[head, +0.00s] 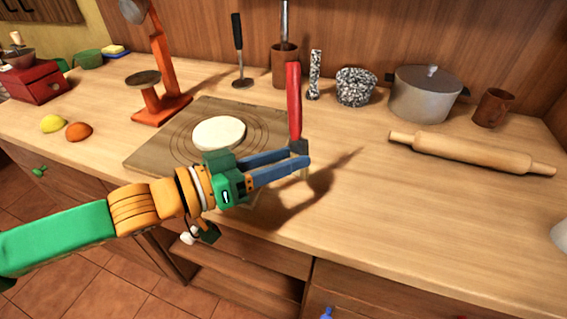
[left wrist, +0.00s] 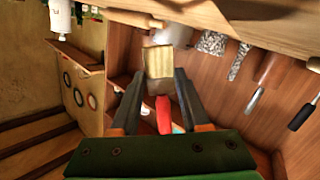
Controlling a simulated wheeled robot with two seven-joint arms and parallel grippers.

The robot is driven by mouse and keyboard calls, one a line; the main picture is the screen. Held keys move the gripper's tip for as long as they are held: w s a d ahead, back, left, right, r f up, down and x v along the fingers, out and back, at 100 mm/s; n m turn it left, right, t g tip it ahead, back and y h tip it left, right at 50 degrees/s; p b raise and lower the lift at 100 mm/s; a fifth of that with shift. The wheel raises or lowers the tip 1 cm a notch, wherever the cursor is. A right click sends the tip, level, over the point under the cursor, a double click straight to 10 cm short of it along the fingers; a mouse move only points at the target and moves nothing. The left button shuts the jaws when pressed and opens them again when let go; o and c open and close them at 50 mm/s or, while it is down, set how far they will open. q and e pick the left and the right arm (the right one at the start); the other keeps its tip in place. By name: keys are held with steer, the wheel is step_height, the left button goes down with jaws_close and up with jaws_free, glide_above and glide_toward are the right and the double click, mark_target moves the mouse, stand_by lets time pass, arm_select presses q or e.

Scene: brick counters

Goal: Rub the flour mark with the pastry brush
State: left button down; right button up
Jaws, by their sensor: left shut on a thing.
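The pastry brush has a red handle (head: 294,100) pointing up and a dark ferrule. My left gripper (head: 302,154) is shut on it near the ferrule, above the counter to the right of the pastry board. The pale bristle end (head: 304,173) points down below the fingers. In the left wrist view the brush's pale block-like end (left wrist: 158,61) sits between my left gripper's fingers (left wrist: 158,85), with red handle beyond. My right gripper is not in view.
The board (head: 150,155) carries a round of dough (head: 218,133). An orange scale-like stand (head: 160,107) is behind left. A rolling pin (head: 470,153), pot (head: 425,94) and speckled bowl (head: 355,87) stand right and back.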

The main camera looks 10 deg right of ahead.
arm_select(q)
steer(key=shift+r, duration=0.6)
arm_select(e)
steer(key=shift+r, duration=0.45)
arm_select(q)
step_height(320, 180, up, 3)
steer(key=shift+r+p, duration=0.1)
steer(key=shift+p, duration=1.15)
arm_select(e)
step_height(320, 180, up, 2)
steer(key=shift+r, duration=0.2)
